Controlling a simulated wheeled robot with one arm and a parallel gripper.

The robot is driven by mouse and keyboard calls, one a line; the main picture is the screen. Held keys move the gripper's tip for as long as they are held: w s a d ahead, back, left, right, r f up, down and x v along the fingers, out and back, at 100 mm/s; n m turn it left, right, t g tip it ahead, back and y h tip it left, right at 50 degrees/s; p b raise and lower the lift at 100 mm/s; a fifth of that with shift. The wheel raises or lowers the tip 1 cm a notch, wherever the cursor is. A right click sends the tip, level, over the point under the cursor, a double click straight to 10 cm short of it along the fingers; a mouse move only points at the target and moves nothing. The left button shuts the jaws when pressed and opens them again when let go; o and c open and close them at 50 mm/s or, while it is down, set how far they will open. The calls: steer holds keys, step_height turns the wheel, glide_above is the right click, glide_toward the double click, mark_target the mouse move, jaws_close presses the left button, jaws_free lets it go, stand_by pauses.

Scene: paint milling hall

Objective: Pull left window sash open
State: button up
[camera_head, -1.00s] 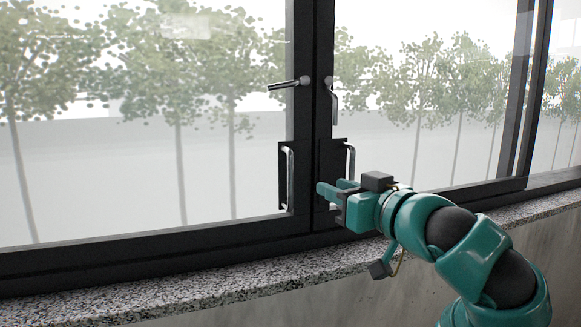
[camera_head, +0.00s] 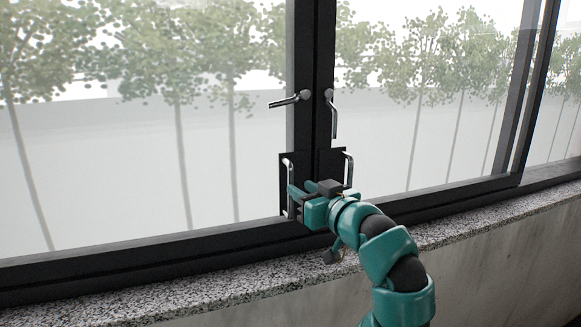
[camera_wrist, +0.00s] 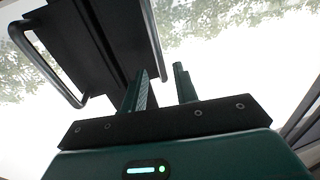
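The left window sash (camera_head: 150,247) has a dark frame and a large glass pane, and looks shut. Its lever handle (camera_head: 284,102) is turned nearly level, pointing left. Its metal pull handle (camera_head: 289,185) stands upright on a black plate near the inner edge. My gripper (camera_head: 299,187) is at the lower part of this pull handle, its fingers apart and nothing clamped. In the wrist view the open fingers (camera_wrist: 160,70) show below two metal bars. The end of the right bar (camera_wrist: 152,40) is close to the gap between them; contact cannot be told.
The right sash has its own lever (camera_head: 332,115), pointing down, and a pull handle (camera_head: 348,168) close to the right of my gripper. A speckled stone sill (camera_head: 190,297) runs below the window frame. Trees show outside.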

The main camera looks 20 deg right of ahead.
mark_target(292, 182)
steer(key=shift+p+x, duration=1.4)
steer(key=shift+x, duration=1.45)
jaws_close()
